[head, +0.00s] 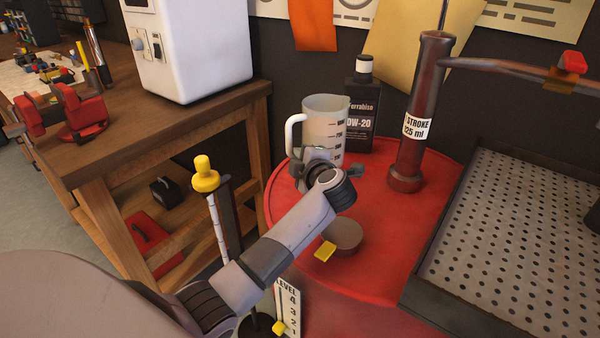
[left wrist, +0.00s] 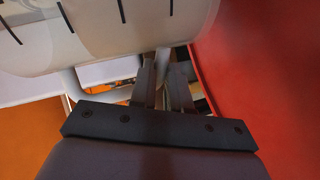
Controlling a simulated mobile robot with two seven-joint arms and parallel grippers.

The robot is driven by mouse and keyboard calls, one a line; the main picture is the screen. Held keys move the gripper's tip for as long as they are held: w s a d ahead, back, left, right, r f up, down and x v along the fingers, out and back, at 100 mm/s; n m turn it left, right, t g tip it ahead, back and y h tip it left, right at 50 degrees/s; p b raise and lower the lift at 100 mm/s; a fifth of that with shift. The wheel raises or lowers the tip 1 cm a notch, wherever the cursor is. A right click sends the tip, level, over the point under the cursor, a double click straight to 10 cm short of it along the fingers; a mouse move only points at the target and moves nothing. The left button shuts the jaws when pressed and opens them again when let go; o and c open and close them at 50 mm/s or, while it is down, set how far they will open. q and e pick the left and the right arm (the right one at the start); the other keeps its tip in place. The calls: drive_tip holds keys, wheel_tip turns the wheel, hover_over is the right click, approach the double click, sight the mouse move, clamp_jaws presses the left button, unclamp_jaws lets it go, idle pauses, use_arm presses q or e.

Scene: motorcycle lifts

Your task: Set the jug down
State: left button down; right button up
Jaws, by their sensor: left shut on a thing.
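The jug (head: 324,118) is a translucent white measuring jug with dark marks and a white handle on its left. It stands upright over the red drum top (head: 400,230), in front of a dark oil bottle (head: 361,110). My left gripper (head: 318,160) is at the jug's lower front and hides its base, so I cannot tell whether it touches the drum. In the left wrist view the jug (left wrist: 110,30) fills the top left, and the left fingers (left wrist: 165,85) are shut at its pale handle. My right gripper is not in view.
A dark red pump cylinder (head: 408,130) stands right of the jug. A round brown lid (head: 343,235) with a yellow tab lies nearer on the drum. A perforated tray (head: 520,240) is at the right. A wooden bench (head: 150,130) stands left, with a yellow-knobbed rod (head: 206,173) beside it.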

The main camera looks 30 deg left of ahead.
use_arm(q)
drive_tip(key=shift+f, duration=1.8)
drive_tip(key=shift+f, duration=0.1)
drive_tip(key=c, duration=1.1)
unclamp_jaws()
drive_tip(key=shift+f, duration=0.2)
drive_tip(key=shift+r, duration=0.1)
drive_tip(key=shift+d+r, duration=0.1)
drive_tip(key=v, duration=1.2)
